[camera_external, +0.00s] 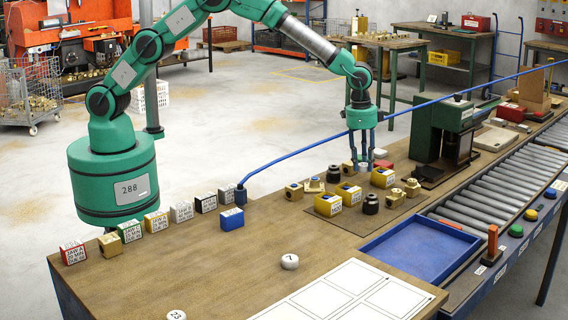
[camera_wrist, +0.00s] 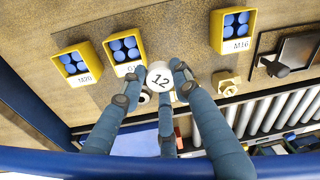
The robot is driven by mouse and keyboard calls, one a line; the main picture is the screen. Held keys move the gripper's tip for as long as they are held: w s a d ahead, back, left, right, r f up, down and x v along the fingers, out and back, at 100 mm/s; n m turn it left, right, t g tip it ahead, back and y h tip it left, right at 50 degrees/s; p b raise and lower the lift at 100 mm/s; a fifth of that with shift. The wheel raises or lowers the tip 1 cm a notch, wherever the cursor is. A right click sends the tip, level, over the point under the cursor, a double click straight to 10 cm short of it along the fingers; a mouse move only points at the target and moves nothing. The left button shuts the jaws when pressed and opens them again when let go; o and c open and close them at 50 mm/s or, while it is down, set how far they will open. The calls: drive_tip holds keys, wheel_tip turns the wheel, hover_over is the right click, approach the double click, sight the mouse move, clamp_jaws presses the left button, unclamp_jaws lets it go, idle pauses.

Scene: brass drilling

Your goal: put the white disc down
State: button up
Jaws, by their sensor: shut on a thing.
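The white disc (camera_wrist: 160,76), marked 12, sits between the blue fingertips of my gripper (camera_wrist: 156,85) in the wrist view. My gripper (camera_external: 363,160) is shut on it and points down over the work mat at the bench's far part. In the external view the disc (camera_external: 363,167) shows small and pale at the fingertips. Two other white discs lie on the bench: one marked 7 (camera_external: 290,261) in the middle and one marked 23 (camera_external: 176,316) at the front edge of the picture.
Yellow bins with blue contents (camera_external: 328,205), brass fittings and black parts stand close below my gripper. A green machine (camera_external: 440,135) stands to the right. A blue tray (camera_external: 395,241), a white sheet with boxes (camera_external: 350,279) and a roller conveyor (camera_external: 490,195) lie nearer. Bare wood surrounds disc 7.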

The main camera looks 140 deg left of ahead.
drive_tip(key=a, duration=0.1)
drive_tip(key=s+a, duration=0.2)
drive_tip(key=shift+a, duration=0.25)
drive_tip(key=b, duration=0.2)
hover_over(363, 194)
drive_tip(key=shift+s+a+f, duration=0.1)
drive_tip(key=shift+f, duration=3)
drive_tip(key=shift+f+b, duration=0.45)
drive_tip(key=shift+f, duration=1.45)
drive_tip(key=shift+f, duration=0.1)
drive_tip(key=o, duration=1)
drive_tip(key=shift+c, duration=0.2)
